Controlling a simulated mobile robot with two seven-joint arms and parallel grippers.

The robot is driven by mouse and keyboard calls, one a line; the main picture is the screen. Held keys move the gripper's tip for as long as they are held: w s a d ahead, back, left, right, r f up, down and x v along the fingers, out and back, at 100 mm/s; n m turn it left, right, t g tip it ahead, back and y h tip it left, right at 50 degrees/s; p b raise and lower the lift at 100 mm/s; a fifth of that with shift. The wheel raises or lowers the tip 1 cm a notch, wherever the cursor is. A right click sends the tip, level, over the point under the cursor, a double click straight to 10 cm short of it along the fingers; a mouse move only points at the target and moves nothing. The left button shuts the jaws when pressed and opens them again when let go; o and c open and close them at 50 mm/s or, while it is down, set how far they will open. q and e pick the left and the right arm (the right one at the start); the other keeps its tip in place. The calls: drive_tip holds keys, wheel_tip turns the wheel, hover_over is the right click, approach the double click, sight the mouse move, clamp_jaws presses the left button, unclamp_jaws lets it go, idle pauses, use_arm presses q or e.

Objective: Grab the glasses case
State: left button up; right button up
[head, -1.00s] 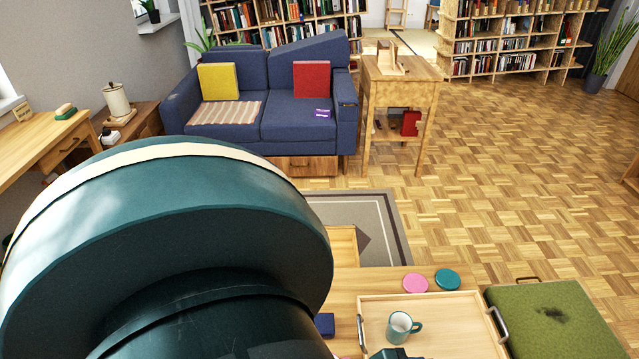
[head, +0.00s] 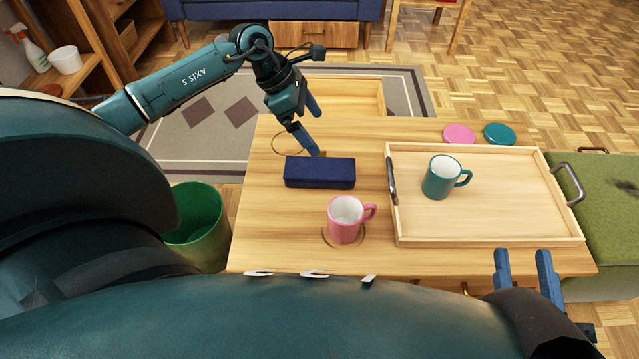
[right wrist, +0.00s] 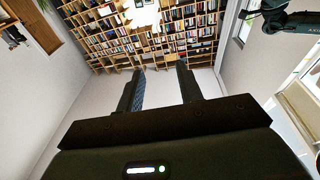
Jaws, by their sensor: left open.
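A dark blue oblong glasses case (head: 320,173) lies on the wooden table (head: 290,235), left of the tray. My left gripper (head: 317,133) is open and empty just behind the case. Its nearer fingertip is close to the case's back edge; I cannot tell whether it touches. My right gripper (head: 522,252) is open and empty at the table's front right, and its parted fingers also show in the right wrist view (right wrist: 161,70), facing a bookshelf far off.
A pink mug (head: 345,220) stands in front of the case. A wooden tray (head: 490,238) to the right holds a teal mug (head: 440,178). Pink (head: 459,134) and teal (head: 499,134) discs lie behind it. A green bin (head: 197,230) stands left of the table.

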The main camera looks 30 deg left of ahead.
use_arm(q)
drive_tip(key=a+f+y, duration=0.1)
drive_tip(key=a+y, duration=0.1)
drive_tip(key=a, duration=0.2)
drive_tip(key=b, duration=0.3)
hover_over(320, 164)
drive_tip(key=a, duration=0.2)
drive_tip(key=f, duration=0.4)
drive_tip(key=s+f, duration=0.1)
drive_tip(key=f, duration=0.1)
drive_tip(key=shift+f, duration=0.25)
drive_tip(key=shift+w+d+f, duration=0.1)
drive_tip(key=shift+f, duration=0.4)
drive_tip(key=b+x, duration=0.1)
drive_tip(key=x, duration=0.1)
drive_tip(key=b+x, duration=0.1)
drive_tip(key=shift+s+f+b, duration=0.25)
drive_tip(key=shift+f+b, duration=0.05)
drive_tip(key=shift+f, duration=0.15)
drive_tip(key=shift+w+d+f, duration=0.1)
drive_tip(key=shift+d+f, duration=0.1)
drive_tip(key=shift+f, duration=0.2)
use_arm(e)
drive_tip(key=r+n+t+y, duration=0.1)
drive_tip(key=r+y, duration=0.1)
drive_tip(key=r+n+t+y, duration=0.1)
drive_tip(key=r+n+y, duration=0.1)
drive_tip(key=shift+w, duration=0.4)
